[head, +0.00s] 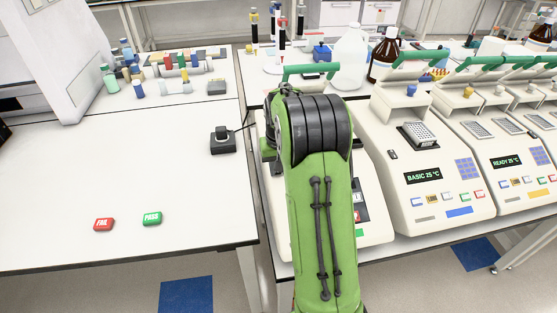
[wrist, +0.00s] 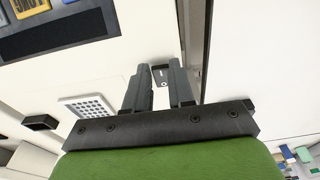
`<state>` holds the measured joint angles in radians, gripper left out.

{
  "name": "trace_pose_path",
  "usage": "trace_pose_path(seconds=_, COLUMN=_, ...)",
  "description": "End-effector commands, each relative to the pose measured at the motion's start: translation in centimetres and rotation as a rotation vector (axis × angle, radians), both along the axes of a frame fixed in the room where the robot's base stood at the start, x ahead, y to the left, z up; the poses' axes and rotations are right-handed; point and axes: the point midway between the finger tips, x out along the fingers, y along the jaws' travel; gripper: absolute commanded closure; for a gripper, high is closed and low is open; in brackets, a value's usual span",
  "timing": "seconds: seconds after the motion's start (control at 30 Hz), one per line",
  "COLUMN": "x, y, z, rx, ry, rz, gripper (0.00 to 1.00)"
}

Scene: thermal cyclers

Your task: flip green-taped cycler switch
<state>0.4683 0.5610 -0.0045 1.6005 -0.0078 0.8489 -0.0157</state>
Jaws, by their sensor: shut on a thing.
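The leftmost cycler (head: 376,228) is a white unit, mostly hidden behind my green arm in the head view. A small green patch (head: 360,233) shows on its front panel. In the wrist view its pale body fills the left side, with a grey well block (wrist: 88,106). A small black rocker switch (wrist: 160,75) with white marks sits near the body's edge. My gripper (wrist: 158,67) has one finger on each side of this switch and is shut on it. The contact faces are hard to see. My gripper is hidden in the head view.
Left of my arm, a black box (head: 222,145) with a cable, a red FAIL button (head: 104,224) and a green PASS button (head: 152,218) lie on a mostly clear table.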

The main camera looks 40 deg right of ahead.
Motion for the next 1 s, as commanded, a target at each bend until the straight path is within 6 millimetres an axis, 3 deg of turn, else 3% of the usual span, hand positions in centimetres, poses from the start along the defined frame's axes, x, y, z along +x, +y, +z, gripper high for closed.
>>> trace_pose_path(seconds=0.27, x=0.1, y=0.0, z=0.0, rx=-0.002, ry=-0.004, rz=0.0, gripper=1.0)
trace_pose_path(seconds=0.3, x=0.1, y=0.0, z=0.0, rx=-0.002, ry=-0.004, rz=0.0, gripper=0.71)
trace_pose_path(seconds=0.43, x=0.1, y=0.0, z=0.0, rx=-0.002, ry=-0.004, rz=0.0, gripper=0.51)
trace_pose_path(seconds=0.77, x=0.0, y=0.0, z=0.6, rx=-0.002, ry=-0.005, rz=0.0, gripper=0.51)
trace_pose_path(seconds=0.87, x=-0.2, y=0.1, z=2.5, rx=-0.003, ry=-0.006, rz=0.0, gripper=0.51)
trace_pose_path(seconds=1.0, x=-0.6, y=0.3, z=6.5, rx=-0.004, ry=-0.009, rz=0.0, gripper=0.51)
